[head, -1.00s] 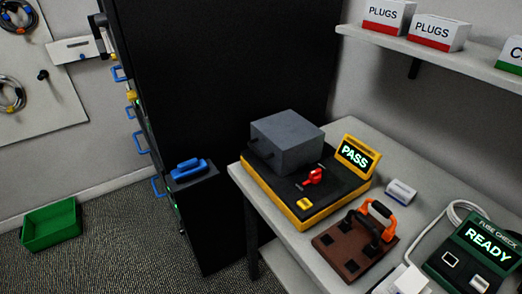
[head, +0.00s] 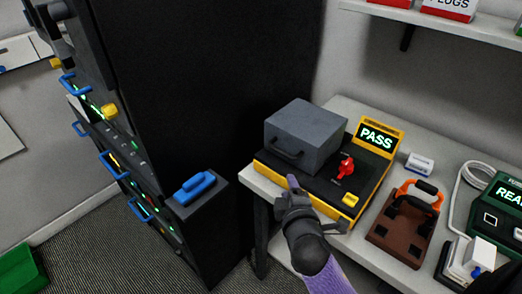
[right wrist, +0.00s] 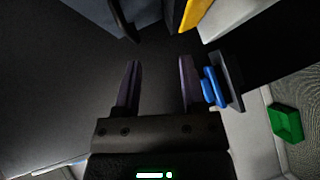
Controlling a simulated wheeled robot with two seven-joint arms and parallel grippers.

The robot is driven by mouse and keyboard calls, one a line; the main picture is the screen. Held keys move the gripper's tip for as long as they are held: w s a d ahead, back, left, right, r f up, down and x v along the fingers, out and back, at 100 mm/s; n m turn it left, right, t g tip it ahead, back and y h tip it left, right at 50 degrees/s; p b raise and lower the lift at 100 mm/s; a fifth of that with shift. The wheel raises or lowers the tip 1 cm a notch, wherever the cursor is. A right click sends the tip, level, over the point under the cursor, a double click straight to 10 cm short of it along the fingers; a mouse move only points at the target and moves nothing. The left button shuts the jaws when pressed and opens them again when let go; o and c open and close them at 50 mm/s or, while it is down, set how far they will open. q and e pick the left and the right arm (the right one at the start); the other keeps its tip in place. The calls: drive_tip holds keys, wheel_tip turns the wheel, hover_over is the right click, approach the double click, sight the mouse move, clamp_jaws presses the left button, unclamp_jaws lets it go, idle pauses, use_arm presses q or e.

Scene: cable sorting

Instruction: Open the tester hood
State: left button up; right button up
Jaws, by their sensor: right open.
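The tester (head: 268,170) has a yellow and black base with a red lever (head: 346,167) and a screen reading PASS (head: 377,136). Its grey box-shaped hood (head: 305,130) sits down on the base, with a dark handle (head: 287,154) on its front face. My right gripper (head: 291,186) is in front of the tester's near edge, below the handle and apart from it. In the right wrist view its two fingers (right wrist: 160,85) are spread with nothing between them. The tester shows there only as dark and yellow parts at the top edge. My left gripper is not in view.
A tall black rack (head: 240,80) with blue handles stands left of the table, with a blue-topped block (head: 195,187) on its side. A brown fixture with an orange handle (head: 405,220) and a green READY checker (head: 505,190) stand to the right. A green bin (head: 18,268) is on the floor.

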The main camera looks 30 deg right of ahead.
sight(282, 154)
drive_tip(key=shift+t+h, duration=0.4)
drive_tip(key=w+d, duration=0.1)
drive_tip(key=w, duration=0.2)
drive_tip(key=w+d+r+b, duration=0.1)
drive_tip(key=w, duration=0.2)
drive_tip(key=w+d+b, duration=0.1)
drive_tip(key=w, duration=0.2)
drive_tip(key=shift+d+r, duration=0.15)
drive_tip(key=shift+r, duration=0.2)
drive_tip(key=shift+w+d, duration=0.2)
drive_tip(key=shift+w, duration=0.25)
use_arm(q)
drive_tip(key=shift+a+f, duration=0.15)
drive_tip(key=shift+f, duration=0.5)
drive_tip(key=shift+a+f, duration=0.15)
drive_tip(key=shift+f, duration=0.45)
use_arm(e)
drive_tip(key=shift+c, duration=0.3)
clamp_jaws()
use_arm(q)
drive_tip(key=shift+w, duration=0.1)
